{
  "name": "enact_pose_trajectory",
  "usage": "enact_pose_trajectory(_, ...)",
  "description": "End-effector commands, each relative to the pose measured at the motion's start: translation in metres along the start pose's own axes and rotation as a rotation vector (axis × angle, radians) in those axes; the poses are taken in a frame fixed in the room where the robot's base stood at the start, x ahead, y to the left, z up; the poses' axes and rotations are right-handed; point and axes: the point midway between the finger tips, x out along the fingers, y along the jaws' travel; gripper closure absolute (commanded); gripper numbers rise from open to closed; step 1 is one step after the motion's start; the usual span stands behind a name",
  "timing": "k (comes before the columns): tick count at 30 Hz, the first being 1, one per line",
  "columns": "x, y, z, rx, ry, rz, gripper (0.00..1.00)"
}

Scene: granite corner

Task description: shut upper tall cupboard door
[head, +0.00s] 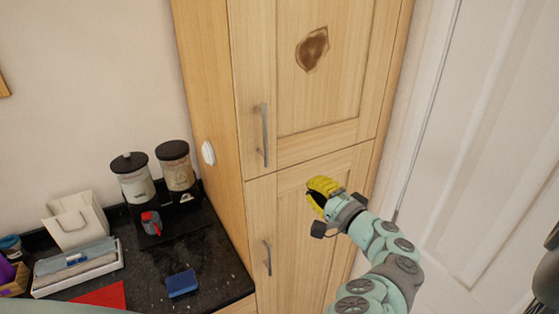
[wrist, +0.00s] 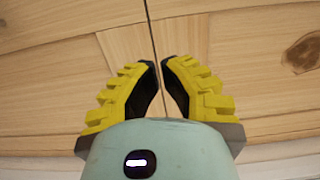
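The upper tall cupboard door (head: 316,65) is light wood with a raised frame, a dark knot and a vertical metal bar handle (head: 265,135) on its left side. It looks flush, or nearly flush, with the cupboard front; I cannot see any clear opening. The lower door (head: 300,230) sits under it with its own handle (head: 268,257). My gripper (head: 314,190), with yellow fingers, is in front of the lower door's top part, just below the seam. In the wrist view my gripper (wrist: 161,62) has its fingertips almost together with nothing between them, facing the seam between the doors.
A dark granite counter (head: 215,255) at left holds two jars (head: 176,175), a white box (head: 75,222), a tray (head: 78,270) and a blue sponge (head: 181,284). A white panelled door (head: 490,130) stands right of the cupboard. A white round object (head: 208,152) is on the cupboard's side.

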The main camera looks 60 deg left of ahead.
Motion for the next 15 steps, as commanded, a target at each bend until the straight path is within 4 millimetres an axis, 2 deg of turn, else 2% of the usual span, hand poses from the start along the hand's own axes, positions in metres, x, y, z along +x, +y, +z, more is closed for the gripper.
enact_pose_trajectory(15,-0.047,0.003,0.006,0.001,-0.002,0.001,1.0)
